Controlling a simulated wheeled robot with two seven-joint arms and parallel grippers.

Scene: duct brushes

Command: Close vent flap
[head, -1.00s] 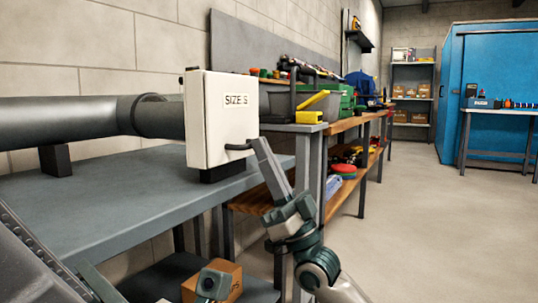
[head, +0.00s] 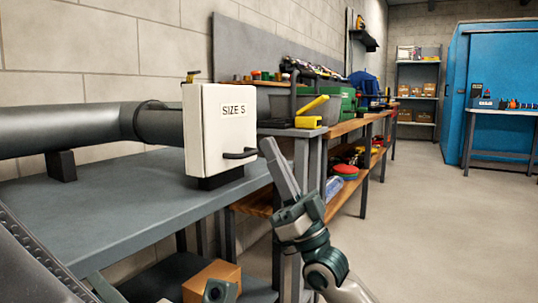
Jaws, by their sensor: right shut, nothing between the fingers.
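The vent flap (head: 217,132) is a white square panel labelled "SIZE S" at the end of a dark grey duct (head: 60,128). It lies over the duct's end, facing me. Its black handle (head: 240,154) is low on the right side, and a brass-coloured latch piece (head: 192,76) shows at its top left. My right gripper (head: 268,145) is shut and empty, just right of the handle, with a small gap between them in the picture. Of my left gripper only a part (head: 216,290) shows at the bottom edge; its fingers cannot be made out.
The duct rests on a grey table (head: 110,205). A cardboard box (head: 213,277) is on the lower shelf. Wooden benches (head: 350,124) with a yellow tool and bins stand behind. A blue cabinet (head: 500,80) is at the far right. The floor at right is clear.

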